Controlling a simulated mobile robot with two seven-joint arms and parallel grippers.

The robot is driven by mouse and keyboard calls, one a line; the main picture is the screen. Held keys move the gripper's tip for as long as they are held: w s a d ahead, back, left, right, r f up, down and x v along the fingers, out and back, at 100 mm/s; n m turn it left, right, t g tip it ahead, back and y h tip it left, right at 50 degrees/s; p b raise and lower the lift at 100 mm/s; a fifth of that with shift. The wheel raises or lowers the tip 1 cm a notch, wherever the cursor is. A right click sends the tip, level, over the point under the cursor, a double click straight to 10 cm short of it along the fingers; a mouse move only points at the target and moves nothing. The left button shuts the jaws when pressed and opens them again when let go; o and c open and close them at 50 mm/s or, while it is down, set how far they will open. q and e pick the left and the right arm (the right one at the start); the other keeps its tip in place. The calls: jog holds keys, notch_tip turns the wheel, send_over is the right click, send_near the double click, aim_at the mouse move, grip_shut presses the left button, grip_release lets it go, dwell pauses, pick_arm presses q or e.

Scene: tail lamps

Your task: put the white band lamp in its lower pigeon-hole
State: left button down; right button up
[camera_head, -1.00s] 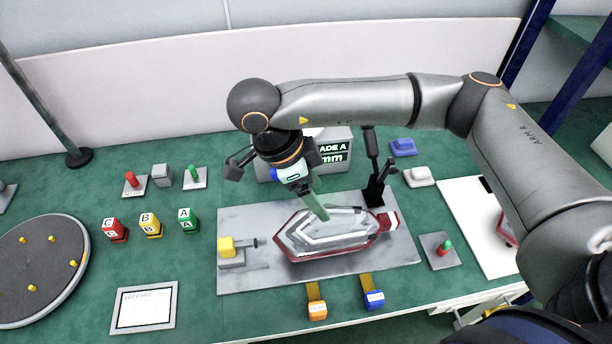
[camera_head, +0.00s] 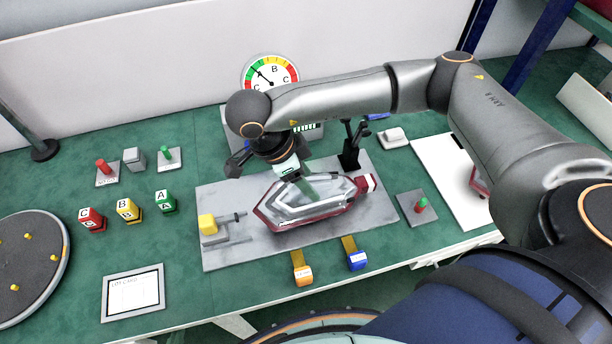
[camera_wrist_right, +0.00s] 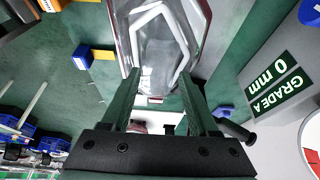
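A tail lamp (camera_head: 283,222) with a red rim and a clear pane with a pale inner band lies on the grey plate (camera_head: 225,259). It also shows in the right wrist view (camera_wrist_right: 160,45). My right gripper (camera_head: 308,192) is over the middle of the lamp, pointing down. In the right wrist view its green fingers (camera_wrist_right: 160,95) stand apart, with the lamp at and beyond their tips. I see no firm grip on it. My left gripper is not in view. No pigeon-hole can be made out clearly.
A dial gauge (camera_head: 270,74) stands behind my right arm. A black stand (camera_head: 351,150) rises beside the lamp. A yellow block (camera_head: 207,223) is on the plate's left. Lettered blocks (camera_head: 128,208), a lot card (camera_head: 133,291) and a round tray (camera_head: 35,260) are left. A white board (camera_head: 440,165) is right.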

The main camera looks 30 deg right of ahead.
grip_shut()
dwell(0.4)
dwell(0.6)
